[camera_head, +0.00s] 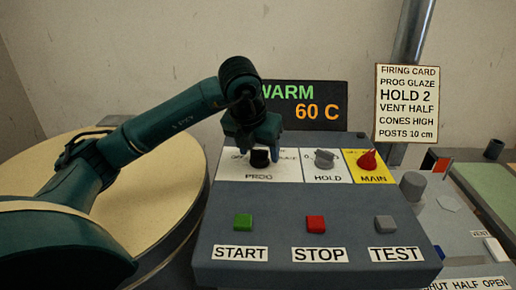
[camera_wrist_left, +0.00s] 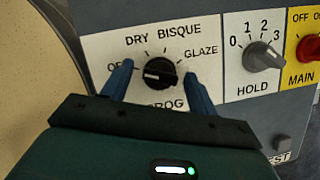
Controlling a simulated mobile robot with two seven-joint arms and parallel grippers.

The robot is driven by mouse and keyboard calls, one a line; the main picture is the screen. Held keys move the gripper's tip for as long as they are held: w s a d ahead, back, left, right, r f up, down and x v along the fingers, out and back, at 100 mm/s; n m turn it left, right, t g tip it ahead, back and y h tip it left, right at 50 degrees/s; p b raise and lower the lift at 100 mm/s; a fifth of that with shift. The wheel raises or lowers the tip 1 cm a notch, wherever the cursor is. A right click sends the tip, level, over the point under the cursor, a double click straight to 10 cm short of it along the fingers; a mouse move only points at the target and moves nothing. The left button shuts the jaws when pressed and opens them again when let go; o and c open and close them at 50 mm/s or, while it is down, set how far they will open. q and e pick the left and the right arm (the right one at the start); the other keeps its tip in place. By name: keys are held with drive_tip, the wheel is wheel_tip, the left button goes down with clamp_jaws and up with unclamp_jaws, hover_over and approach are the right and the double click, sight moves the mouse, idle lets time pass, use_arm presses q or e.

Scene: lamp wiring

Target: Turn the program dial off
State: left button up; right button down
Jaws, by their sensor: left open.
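The program dial (camera_head: 260,158) is a black round knob on the white PROG panel of the grey control box (camera_head: 290,192). In the left wrist view the dial (camera_wrist_left: 159,73) sits among the labels OFF, DRY, BISQUE and GLAZE. My left gripper (camera_head: 259,146) is over the dial from above. In the wrist view its two blue fingers (camera_wrist_left: 158,80) stand open, one on each side of the knob, with a gap visible. The left finger partly covers OFF. My right gripper is not in view.
A grey HOLD knob (camera_head: 324,158) and a red MAIN knob (camera_head: 367,160) are to the right. START (camera_head: 243,222), STOP (camera_head: 316,224) and TEST (camera_head: 385,223) buttons lie in front. A display (camera_head: 305,104) reads WARM 60 C. A firing card (camera_head: 407,103) stands behind.

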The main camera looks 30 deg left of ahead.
use_arm(q)
drive_tip(key=a+p+v, duration=0.1)
drive_tip(key=v, duration=1.2)
drive_tip(key=shift+d+p, duration=0.3)
drive_tip(key=shift+d, duration=0.2)
drive_tip(key=shift+r, duration=0.1)
